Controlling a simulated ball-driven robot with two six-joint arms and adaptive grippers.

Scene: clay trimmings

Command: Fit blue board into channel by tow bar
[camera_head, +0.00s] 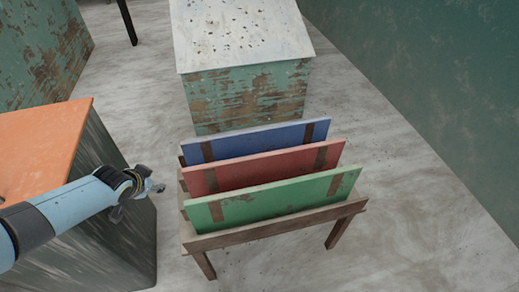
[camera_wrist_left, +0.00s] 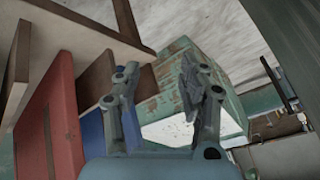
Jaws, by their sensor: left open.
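The blue board (camera_head: 255,140) stands on edge at the back of a wooden rack (camera_head: 275,230) in the head view, behind a red board (camera_head: 265,167) and a green board (camera_head: 275,200). In the left wrist view the blue board (camera_wrist_left: 93,132) shows partly, left of my fingers, beside the red board (camera_wrist_left: 63,112). My left gripper (camera_head: 142,190) is open and empty, left of the rack and apart from the boards. Its two spread fingers show in the left wrist view (camera_wrist_left: 160,78). My right gripper is out of view. I cannot make out a tow bar or channel.
An orange-topped block (camera_head: 45,140) stands at the left, beside my left arm. A worn green chest with a pale top (camera_head: 240,32) stands behind the rack. A dark green wall (camera_head: 440,90) runs along the right. Bare floor (camera_head: 390,200) lies right of the rack.

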